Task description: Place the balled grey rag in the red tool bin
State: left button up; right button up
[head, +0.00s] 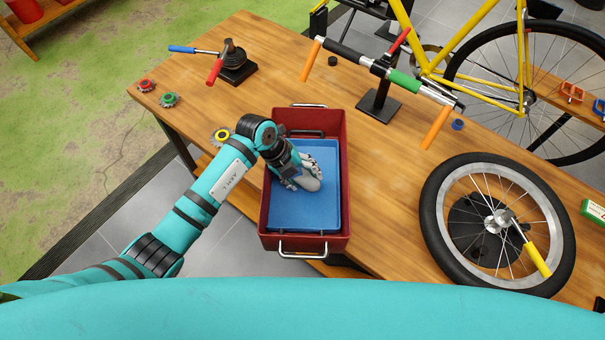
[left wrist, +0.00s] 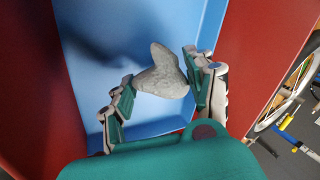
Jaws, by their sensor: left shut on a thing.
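The red tool bin (head: 341,218) sits at the table's near edge, with a blue bottom and silver handles at its ends. My left gripper (head: 300,176) reaches down over the bin's blue interior from the left. It is shut on the balled grey rag (head: 311,183). In the left wrist view the rag (left wrist: 163,74) sits between the two fingers, with blue bottom behind it and red walls on both sides. I cannot tell whether the rag touches the bottom. My right gripper is not in view.
A spoked wheel (head: 428,215) lies on the table (head: 375,160) to the right. A handlebar on a stand (head: 378,102) is behind the bin. A black-based tool stand (head: 237,70) and small cogs (head: 169,100) are at the left. The yellow bicycle (head: 424,40) is at the back.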

pick_arm(q)
jog(key=shift+f, duration=0.3)
jog(key=o, duration=1.1)
jog(key=shift+r, duration=0.15)
jog(key=shift+r, duration=0.35)
jog(key=b+v, duration=0.1)
jog(key=v, duration=1.1)
jog(key=shift+r, duration=0.15)
jog(key=shift+d, duration=0.1)
